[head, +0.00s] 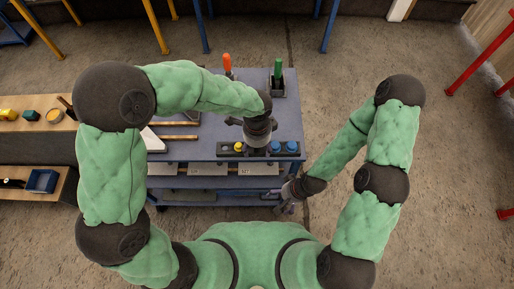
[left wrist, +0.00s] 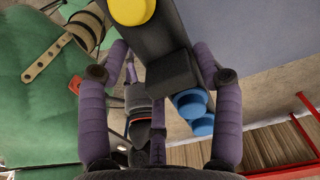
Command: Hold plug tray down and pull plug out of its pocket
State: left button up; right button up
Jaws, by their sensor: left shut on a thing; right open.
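The plug tray (head: 263,153) is a dark strip along the near edge of the blue-grey bench. It carries a yellow round plug (head: 239,146) and two blue round plugs (head: 275,146). In the left wrist view the yellow plug (left wrist: 132,8), a black block (left wrist: 170,72) and the blue plugs (left wrist: 192,104) show on the tray (left wrist: 150,38). My left gripper (head: 256,152) points down over the tray's middle. Its purple fingers (left wrist: 162,50) are shut on the tray, one on each side. My right gripper (head: 284,208) is open, low beside the bench's near right corner, apart from the plugs.
An orange-handled tool (head: 228,65) and a green-handled tool (head: 278,70) stand at the back of the bench (head: 225,155). Shelves with small items lie at the left. Lower shelves show under the near edge.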

pick_arm(q)
jog(key=shift+w+f+b, duration=0.9)
jog(key=shift+w+f, duration=1.15)
jog(key=shift+w, duration=0.25)
jog(key=shift+w+f+b, duration=0.9)
jog(key=shift+w+f, duration=1.15)
jog(key=shift+w, duration=0.25)
jog(key=shift+f, duration=0.25)
jog(key=shift+s, duration=0.1)
